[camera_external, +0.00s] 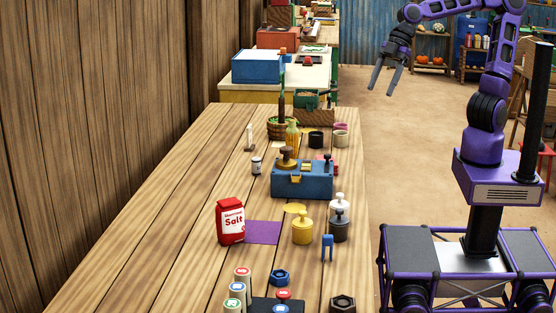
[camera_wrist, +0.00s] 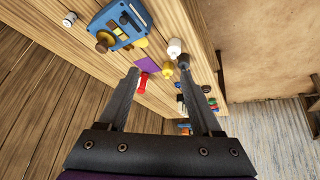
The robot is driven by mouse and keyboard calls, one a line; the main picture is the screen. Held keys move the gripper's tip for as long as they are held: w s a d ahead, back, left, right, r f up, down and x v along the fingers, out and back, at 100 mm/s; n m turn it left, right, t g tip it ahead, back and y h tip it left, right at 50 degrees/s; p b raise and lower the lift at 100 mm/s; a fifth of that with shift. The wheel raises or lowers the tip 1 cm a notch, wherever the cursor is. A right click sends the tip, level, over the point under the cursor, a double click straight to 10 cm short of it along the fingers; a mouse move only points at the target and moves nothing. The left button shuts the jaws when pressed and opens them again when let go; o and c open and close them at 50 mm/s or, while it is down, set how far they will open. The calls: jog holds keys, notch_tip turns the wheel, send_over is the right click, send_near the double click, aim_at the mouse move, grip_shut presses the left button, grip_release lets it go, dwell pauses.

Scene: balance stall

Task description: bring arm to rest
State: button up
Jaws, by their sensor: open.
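My gripper (camera_external: 385,78) is at the end of my raised purple arm, above the floor to the right of the table in the external view. Its two long grey fingers are apart and point downward, with nothing between them in that view. In the wrist view my gripper (camera_wrist: 160,72) shows its two dark fingers spread. The table and its objects lie well beyond the fingertips, and no object touches the fingers.
The wooden table (camera_external: 165,215) holds a red salt bag (camera_external: 230,222), a purple mat (camera_external: 263,232), a blue balance box (camera_external: 302,181), a yellow weight (camera_external: 302,229) and several coloured nuts and cylinders in front. A wooden wall (camera_external: 90,110) stands left.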

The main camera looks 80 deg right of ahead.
jog(key=s+d+f+m+t+h, duration=0.1)
jog(key=s+d+m+h, duration=0.3)
jog(key=s+m, duration=0.5)
jog(key=shift+s+f+m, duration=0.25)
jog(key=shift+s+m, duration=0.05)
jog(key=shift+m, duration=0.6)
